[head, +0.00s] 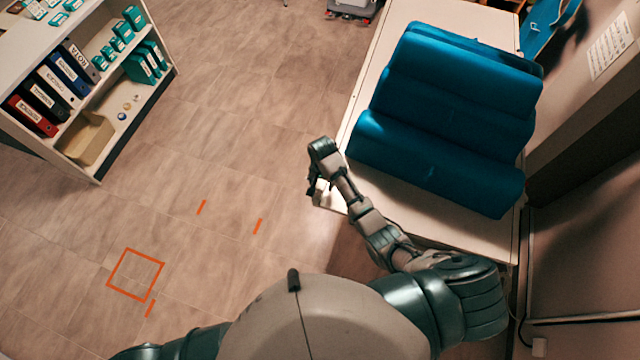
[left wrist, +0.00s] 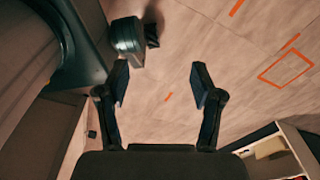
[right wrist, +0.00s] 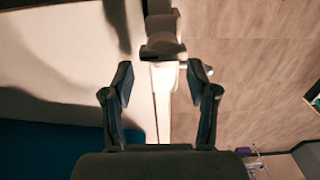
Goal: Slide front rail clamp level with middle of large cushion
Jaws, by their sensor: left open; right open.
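Blue cushions (head: 435,165) lie on a pale couch (head: 375,75) in the head view; the nearest is a long wedge-like block. A pale rail (right wrist: 162,110) runs along the couch's side in the right wrist view. In the head view the right hand is at the couch's left edge. My left gripper (left wrist: 160,82) is open and empty over the floor.
A shelf (head: 135,100) with binders and boxes stands at the upper left. Orange marks (head: 135,274) lie on the floor. A wheeled unit (head: 353,10) stands by the couch's far end. A wall (head: 590,130) borders the couch on the right. The floor left of the couch is clear.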

